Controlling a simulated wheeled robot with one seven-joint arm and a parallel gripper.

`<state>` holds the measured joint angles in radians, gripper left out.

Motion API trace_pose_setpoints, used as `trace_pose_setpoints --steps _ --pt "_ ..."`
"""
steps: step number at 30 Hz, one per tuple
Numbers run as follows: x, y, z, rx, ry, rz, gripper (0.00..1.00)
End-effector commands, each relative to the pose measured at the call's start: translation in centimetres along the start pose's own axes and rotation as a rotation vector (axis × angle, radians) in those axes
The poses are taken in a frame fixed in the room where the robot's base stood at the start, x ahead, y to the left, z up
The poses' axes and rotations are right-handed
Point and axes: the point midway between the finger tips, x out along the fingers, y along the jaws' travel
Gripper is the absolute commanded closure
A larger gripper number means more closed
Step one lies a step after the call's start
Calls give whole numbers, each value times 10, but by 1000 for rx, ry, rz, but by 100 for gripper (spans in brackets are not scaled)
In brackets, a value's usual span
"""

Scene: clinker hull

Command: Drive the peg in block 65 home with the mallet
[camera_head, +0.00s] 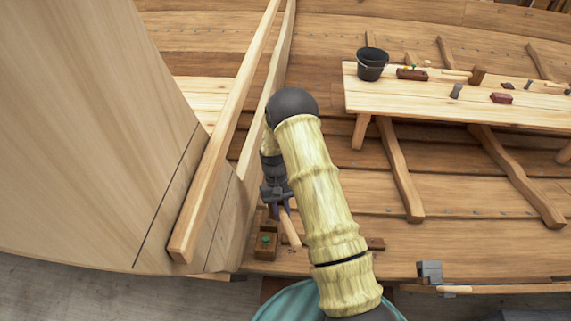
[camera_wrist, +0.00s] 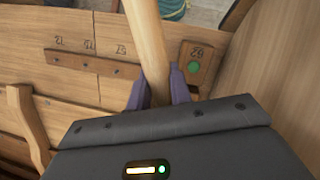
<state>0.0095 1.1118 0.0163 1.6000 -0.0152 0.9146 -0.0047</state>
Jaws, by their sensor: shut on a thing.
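My gripper (camera_head: 279,200) is shut on a pale wooden shaft (camera_head: 290,231), low beside the hull planks. In the wrist view its purple fingers (camera_wrist: 160,86) press on both sides of the shaft (camera_wrist: 148,38), which runs out at the top edge. No mallet head shows on this shaft. A small brown block (camera_head: 266,245) with a green round spot lies just left of the shaft. In the wrist view the block (camera_wrist: 207,55) is right of the fingers, apart from them; its number is turned and hard to read. I cannot tell whether the green spot is a peg.
A bench (camera_head: 400,104) at the upper right carries a black bucket (camera_head: 371,66), a mallet-like tool (camera_head: 478,75) and small items. A tall pale plank (camera_head: 225,130) stands left of my arm. A brown strip (camera_wrist: 90,64) lies near several numbers.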

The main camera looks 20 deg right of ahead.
Motion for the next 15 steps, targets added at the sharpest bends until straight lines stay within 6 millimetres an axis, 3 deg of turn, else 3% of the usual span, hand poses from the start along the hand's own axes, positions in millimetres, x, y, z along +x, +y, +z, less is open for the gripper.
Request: trace_pose_setpoints --steps 5,15 --pt "-16 2 -18 -171 39 43 100" --pt "-76 30 -70 -785 104 138 100"
